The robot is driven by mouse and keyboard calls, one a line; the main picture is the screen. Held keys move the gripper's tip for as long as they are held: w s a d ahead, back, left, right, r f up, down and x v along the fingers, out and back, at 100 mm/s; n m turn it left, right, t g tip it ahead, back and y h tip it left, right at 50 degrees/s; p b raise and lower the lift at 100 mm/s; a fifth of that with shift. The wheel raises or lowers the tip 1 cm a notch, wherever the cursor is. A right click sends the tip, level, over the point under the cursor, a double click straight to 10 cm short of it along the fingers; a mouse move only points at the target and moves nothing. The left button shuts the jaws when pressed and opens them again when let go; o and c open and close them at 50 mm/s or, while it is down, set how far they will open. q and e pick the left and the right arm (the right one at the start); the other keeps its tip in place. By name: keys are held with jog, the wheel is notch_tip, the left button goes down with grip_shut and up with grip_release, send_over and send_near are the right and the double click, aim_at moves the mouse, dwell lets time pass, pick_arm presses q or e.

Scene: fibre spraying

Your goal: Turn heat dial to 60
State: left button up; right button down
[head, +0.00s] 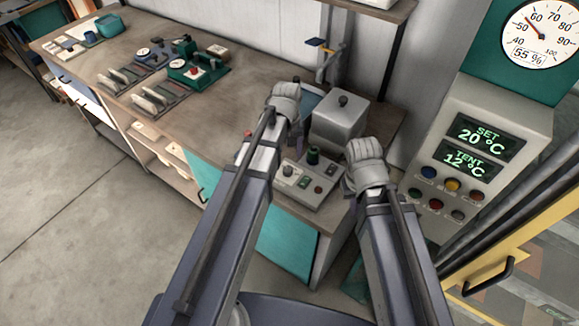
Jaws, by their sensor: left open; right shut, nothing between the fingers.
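A grey control box (322,188) sits on the near right end of the bench. It has a dark knob (288,170), a taller green-black knob (313,155) and small buttons; I cannot tell which knob is the heat dial, and its markings are too small to read. The display panel (472,148) at the right reads SET 20 °C and TENT 12 °C. My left gripper (286,98) is open, behind and left of the control box. My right gripper (364,158) is shut and empty, just right of the box. Both look apart from the knobs.
A grey lidded box (340,120) stands behind the control box. A round gauge (537,33) reads 55 %. Coloured buttons (452,184) sit below the display. Green tools (195,68) and small racks lie along the bench (230,100) to the left. A yellow-framed door (500,265) is at the right.

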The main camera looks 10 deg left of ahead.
aim_at(288, 169)
pick_arm(q)
notch_tip(288, 169, down, 8)
jog(key=b, duration=0.7)
jog(key=shift+r, duration=0.25)
jog(key=shift+r, duration=0.1)
jog(key=shift+c, duration=0.2)
grip_shut()
